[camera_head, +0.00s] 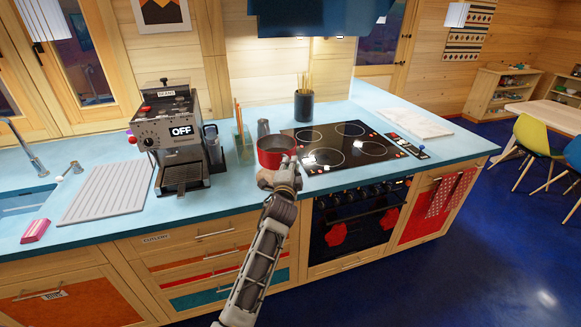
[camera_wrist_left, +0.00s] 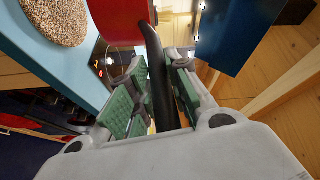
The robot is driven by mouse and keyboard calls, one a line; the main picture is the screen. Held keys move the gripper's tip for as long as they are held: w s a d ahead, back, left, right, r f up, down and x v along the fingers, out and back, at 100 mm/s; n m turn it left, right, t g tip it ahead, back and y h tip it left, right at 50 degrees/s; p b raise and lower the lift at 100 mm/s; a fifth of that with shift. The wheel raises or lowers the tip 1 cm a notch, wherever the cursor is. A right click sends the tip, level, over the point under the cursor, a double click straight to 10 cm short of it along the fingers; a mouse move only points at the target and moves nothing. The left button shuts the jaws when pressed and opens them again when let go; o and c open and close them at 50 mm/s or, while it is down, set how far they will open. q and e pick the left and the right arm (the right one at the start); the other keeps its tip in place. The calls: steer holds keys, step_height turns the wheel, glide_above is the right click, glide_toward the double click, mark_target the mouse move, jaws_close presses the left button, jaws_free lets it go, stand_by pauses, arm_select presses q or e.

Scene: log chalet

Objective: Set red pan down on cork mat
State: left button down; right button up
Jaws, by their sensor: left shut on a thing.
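The red pan (camera_head: 276,151) is at the front of the counter, just left of the black hob. Its red side also shows at the top of the left wrist view (camera_wrist_left: 118,20). My left gripper (camera_head: 283,172) is shut on the pan's black handle (camera_wrist_left: 158,72), which runs between the green finger pads. The cork mat (camera_wrist_left: 56,20) lies on the blue counter in the left wrist view, speckled brown and bare where it shows. I cannot make out the mat in the head view. Whether the pan touches the counter is unclear. My right gripper is out of view.
The black hob (camera_head: 342,146) is right of the pan. A coffee machine (camera_head: 172,140) is farther left. The blue counter (camera_head: 227,188) is clear at the front left of the pan.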

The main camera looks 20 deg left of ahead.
arm_select(q)
steer(key=shift+r, duration=0.45)
steer(key=shift+w+a+r+b, duration=0.25)
steer(key=shift+a+r+b, duration=0.05)
steer(key=shift+r, duration=0.2)
steer(key=shift+w+a+r+b, duration=0.25)
steer(key=shift+r, duration=0.25)
steer(key=shift+w+a+r+b, duration=0.15)
steer(key=shift+w+r+b, duration=0.2)
steer(key=shift+r, duration=0.15)
steer(key=shift+w+r+h+b, duration=0.2)
steer(key=shift+w+h+b, duration=0.1)
steer(key=shift+b, duration=0.1)
steer(key=shift+w+f+m, duration=0.2)
steer(key=shift+m, duration=0.1)
steer(key=f, duration=0.4)
steer(key=shift+w+f, duration=0.15)
steer(key=shift+w, duration=0.2)
steer(key=shift+a+f, duration=0.4)
steer(key=shift+f, duration=0.1)
